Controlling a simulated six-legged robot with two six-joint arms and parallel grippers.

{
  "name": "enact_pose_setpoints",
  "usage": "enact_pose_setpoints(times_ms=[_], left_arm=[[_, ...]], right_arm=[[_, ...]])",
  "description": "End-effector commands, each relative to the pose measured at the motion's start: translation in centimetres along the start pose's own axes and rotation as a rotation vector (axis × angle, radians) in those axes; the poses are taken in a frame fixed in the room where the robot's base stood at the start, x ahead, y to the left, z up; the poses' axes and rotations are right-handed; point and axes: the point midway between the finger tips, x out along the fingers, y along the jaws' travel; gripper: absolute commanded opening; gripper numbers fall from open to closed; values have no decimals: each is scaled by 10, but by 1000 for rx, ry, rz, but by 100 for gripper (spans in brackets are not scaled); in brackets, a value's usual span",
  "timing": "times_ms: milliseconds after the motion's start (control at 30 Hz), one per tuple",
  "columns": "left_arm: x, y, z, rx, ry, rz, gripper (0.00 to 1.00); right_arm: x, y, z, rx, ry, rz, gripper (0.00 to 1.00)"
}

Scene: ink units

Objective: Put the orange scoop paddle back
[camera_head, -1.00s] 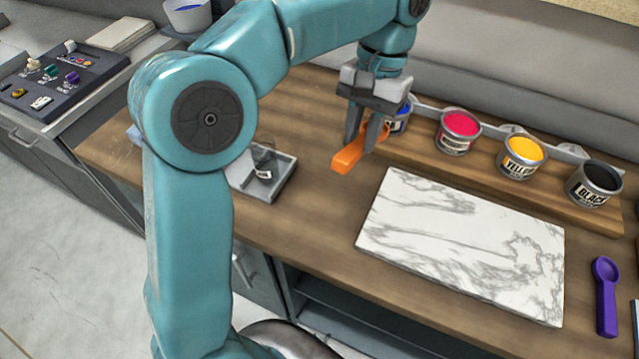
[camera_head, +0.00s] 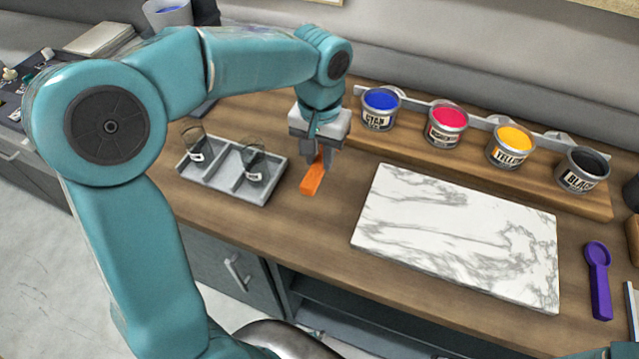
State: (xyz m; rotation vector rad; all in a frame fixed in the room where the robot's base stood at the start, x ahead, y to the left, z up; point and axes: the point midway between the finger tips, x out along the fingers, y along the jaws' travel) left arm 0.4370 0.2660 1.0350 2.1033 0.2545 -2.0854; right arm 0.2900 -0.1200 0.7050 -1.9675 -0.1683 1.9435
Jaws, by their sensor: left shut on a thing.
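The orange scoop paddle (camera_head: 312,180) hangs below my left gripper (camera_head: 318,168), which is shut on it. The paddle's handle end points toward the front of the counter. The gripper hides the paddle's other end. The paddle is over the wood between a grey divided tray and the white marble slab (camera_head: 455,235). I cannot tell whether it touches the wood. A purple scoop (camera_head: 598,280) lies on the counter to the right of the slab. My right gripper is not in view.
The grey tray (camera_head: 222,183) holds two dark glass cups (camera_head: 253,163). Open ink cans in blue (camera_head: 381,108), red (camera_head: 446,125), yellow (camera_head: 511,147) and black (camera_head: 582,170) stand on a raised wooden shelf behind the slab. The wood in front of the tray is bare.

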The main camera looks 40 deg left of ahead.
Motion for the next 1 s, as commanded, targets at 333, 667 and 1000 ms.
enact_pose_setpoints(times_ms=[333,667,1000], left_arm=[[54,-2,0,-1,-2,0,0],[91,-2,0,-1,0,1,0],[95,-1,0,-1,0,1,28]], right_arm=[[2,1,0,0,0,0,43],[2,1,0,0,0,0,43],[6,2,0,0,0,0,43]])
